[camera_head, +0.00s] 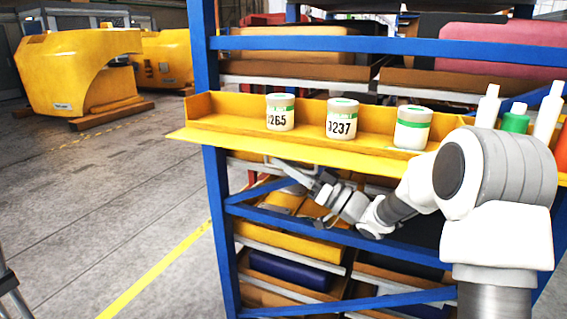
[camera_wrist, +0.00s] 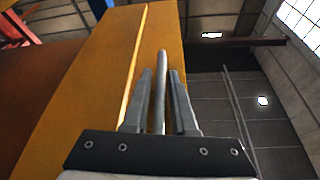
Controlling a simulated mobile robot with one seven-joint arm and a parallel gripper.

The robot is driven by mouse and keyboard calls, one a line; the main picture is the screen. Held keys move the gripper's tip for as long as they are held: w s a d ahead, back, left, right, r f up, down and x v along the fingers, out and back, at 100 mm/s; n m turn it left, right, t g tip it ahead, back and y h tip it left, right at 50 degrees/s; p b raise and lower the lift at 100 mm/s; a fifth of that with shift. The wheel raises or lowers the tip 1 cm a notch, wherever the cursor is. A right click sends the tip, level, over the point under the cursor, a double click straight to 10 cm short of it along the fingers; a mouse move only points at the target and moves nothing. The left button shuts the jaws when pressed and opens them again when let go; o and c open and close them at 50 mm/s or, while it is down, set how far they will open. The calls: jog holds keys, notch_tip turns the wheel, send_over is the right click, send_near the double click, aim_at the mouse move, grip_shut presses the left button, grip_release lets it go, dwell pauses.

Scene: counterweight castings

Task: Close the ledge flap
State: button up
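The yellow ledge flap (camera_head: 290,151) runs along the front of the yellow ledge (camera_head: 240,104) on the blue rack. It lies folded outward, nearly flat, sloping slightly down. My gripper (camera_head: 306,179) is below the flap, pointing up and left. In the wrist view a yellow panel, seemingly the flap's underside (camera_wrist: 150,50), fills the upper middle. There my gripper's two fingers (camera_wrist: 160,85) stand apart with a slim grey rod (camera_wrist: 161,85) between them, reaching past the fingertips. I cannot tell whether the fingers grip the rod, or whether anything touches the flap.
Labelled jars (camera_head: 280,112), (camera_head: 342,119), (camera_head: 412,128) stand on the ledge, with several bottles (camera_head: 515,118) at right. Blue rack bars (camera_head: 330,228) and stored castings lie below and behind my arm. Open floor (camera_head: 120,190) is at left, with yellow castings (camera_head: 80,72) farther back.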

jog(key=shift+w+a+r, duration=0.15)
jog(key=shift+a, duration=0.2)
grip_shut()
dwell(1.2)
